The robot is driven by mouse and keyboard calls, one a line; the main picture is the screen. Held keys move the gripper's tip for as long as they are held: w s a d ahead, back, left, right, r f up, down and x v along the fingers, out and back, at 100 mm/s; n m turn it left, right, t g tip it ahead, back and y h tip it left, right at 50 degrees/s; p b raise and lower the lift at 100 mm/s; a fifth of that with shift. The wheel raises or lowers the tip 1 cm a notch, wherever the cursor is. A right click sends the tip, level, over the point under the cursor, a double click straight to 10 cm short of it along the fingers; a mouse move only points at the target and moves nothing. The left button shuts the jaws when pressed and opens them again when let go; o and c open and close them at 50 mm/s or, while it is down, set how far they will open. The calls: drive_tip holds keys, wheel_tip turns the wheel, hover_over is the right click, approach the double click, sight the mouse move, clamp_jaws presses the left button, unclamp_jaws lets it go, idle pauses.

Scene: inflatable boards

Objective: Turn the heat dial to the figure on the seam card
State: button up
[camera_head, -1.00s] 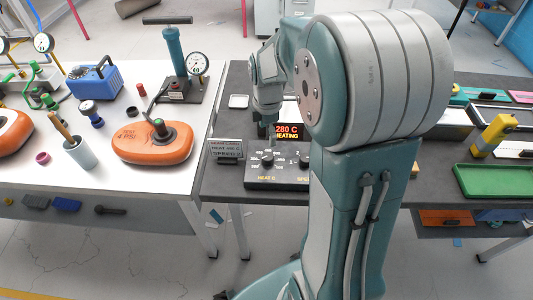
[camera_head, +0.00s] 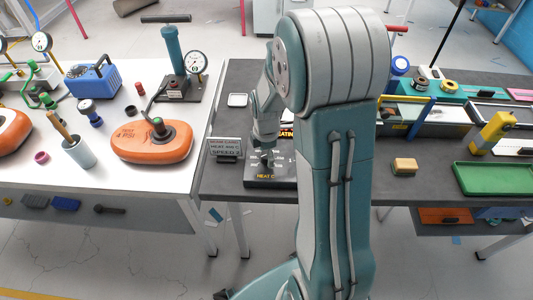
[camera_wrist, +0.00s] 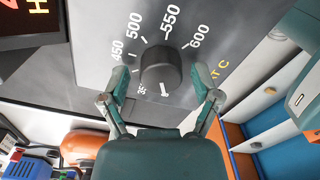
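The heat dial (camera_wrist: 160,68) is a round black knob on a dark control panel (camera_wrist: 95,55), amid white figures; 450, 500, 550 and 600 are legible. A white mark shows on its lower edge in the wrist view. My gripper (camera_wrist: 161,84) is open, one finger on each side of the dial, with gaps seeming to remain. In the head view my gripper (camera_head: 265,155) is low over the panel and hides the dial. The seam card (camera_head: 225,148) stands left of the panel; it has heat and speed lines, its heat figure too small to read surely.
A red-lit display (camera_head: 286,132) behind the panel is mostly hidden by my arm. An orange inflatable piece (camera_head: 135,147) and a pump (camera_head: 174,55) are on the white table at left.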

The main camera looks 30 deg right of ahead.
drive_tip(key=c, duration=0.7)
drive_tip(key=shift+m, duration=0.3)
drive_tip(key=m, duration=2.2)
drive_tip(key=shift+m, duration=0.7)
